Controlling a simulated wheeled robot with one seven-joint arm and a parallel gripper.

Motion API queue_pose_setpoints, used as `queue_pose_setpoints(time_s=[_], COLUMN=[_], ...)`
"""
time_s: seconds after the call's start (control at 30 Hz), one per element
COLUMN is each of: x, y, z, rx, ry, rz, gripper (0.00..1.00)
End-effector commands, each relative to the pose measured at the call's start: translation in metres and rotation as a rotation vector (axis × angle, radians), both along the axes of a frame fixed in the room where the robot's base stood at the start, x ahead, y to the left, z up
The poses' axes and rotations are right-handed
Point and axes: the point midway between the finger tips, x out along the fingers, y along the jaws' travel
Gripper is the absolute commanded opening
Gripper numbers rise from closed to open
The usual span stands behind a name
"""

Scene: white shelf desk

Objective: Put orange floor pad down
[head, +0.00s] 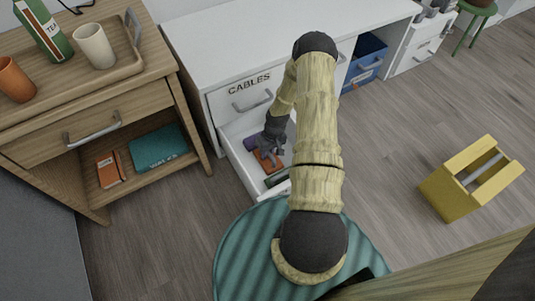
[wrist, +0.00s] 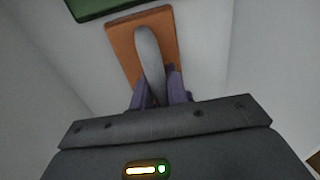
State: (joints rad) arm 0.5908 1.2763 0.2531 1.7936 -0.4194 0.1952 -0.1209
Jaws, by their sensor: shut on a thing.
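The orange floor pad (head: 267,160) is a flat orange rectangle inside the open white drawer (head: 236,163) under the CABLES front. I cannot tell whether the pad touches the drawer floor.
A dark green item (head: 277,179) lies in the drawer's front part; the drawer walls are close around my gripper. A wooden desk (head: 150,100) stands left, with an orange book (head: 109,169) and a teal box (head: 158,147). A yellow caddy (head: 450,198) stands on clear floor at right.

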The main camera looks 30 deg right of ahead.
Motion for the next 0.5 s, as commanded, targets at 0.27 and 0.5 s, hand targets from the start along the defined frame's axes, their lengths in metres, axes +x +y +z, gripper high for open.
queue_pose_setpoints(time_s=[0.27, 0.5], x=[-0.0002, -0.0007], y=[0.0001, -0.0007], z=[-0.0023, -0.0029], rx=[0.000, -0.001], ry=[0.001, 0.001], rz=[0.001, 0.000], gripper=[0.25, 0.37])
